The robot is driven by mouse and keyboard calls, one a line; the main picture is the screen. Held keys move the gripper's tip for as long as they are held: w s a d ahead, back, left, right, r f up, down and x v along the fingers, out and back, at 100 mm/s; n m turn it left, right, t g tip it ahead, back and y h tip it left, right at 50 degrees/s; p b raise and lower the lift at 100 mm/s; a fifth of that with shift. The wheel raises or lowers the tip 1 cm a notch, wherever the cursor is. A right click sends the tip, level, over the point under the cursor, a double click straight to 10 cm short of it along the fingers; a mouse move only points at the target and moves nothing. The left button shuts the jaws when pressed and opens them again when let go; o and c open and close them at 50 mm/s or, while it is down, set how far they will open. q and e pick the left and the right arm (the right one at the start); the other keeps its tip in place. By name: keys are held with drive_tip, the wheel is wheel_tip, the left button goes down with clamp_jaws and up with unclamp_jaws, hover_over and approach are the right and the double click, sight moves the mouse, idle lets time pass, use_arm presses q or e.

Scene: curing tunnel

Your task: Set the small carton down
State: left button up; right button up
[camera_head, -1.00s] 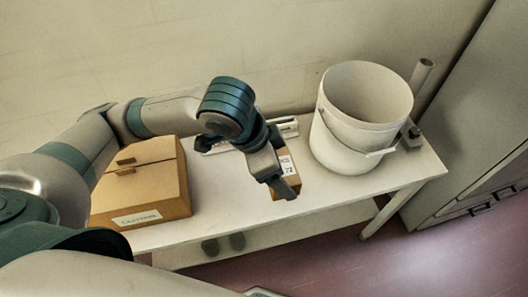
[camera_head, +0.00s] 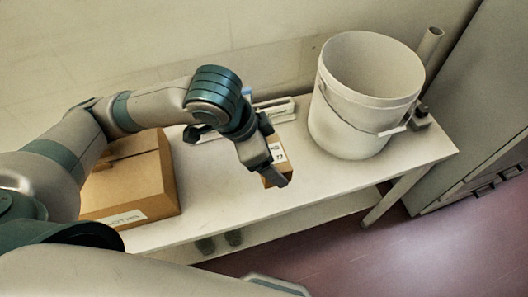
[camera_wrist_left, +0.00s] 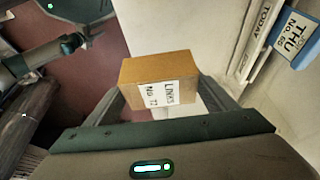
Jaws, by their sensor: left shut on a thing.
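The small carton (camera_head: 276,163) is brown cardboard with a white label. My left gripper (camera_head: 276,174) is shut on it, over the white table (camera_head: 330,190) between the large box and the bucket. In the left wrist view the small carton (camera_wrist_left: 158,80) sits between the two fingers, its label reading "LINKS No 72". The head view does not clearly show whether its underside touches the tabletop. My right gripper is not in view.
A large cardboard box (camera_head: 128,185) stands at the table's left. A white bucket (camera_head: 365,115) stands at the right, with an upright tube (camera_head: 430,45) behind it. A white rack (camera_head: 275,110) lies at the back. Clear tabletop lies in front of the bucket.

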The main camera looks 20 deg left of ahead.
use_arm(q)
drive_tip(key=shift+w+a+f+b, duration=0.3)
drive_tip(key=shift+w+a+f, duration=0.2)
drive_tip(key=shift+a, duration=0.15)
drive_tip(key=shift+w+a+f+b, duration=0.35)
drive_tip(key=shift+a+f, duration=0.1)
drive_tip(key=shift+a, duration=0.15)
drive_tip(key=w+a+f, duration=0.1)
drive_tip(key=a, duration=0.1)
drive_tip(key=w+a+f, duration=0.3)
drive_tip(key=w+a, duration=0.1)
drive_tip(key=shift+a+f+p, duration=0.25)
drive_tip(key=shift+f+p, duration=0.1)
drive_tip(key=shift+w+a+f, duration=0.1)
drive_tip(key=shift+a+f, duration=0.05)
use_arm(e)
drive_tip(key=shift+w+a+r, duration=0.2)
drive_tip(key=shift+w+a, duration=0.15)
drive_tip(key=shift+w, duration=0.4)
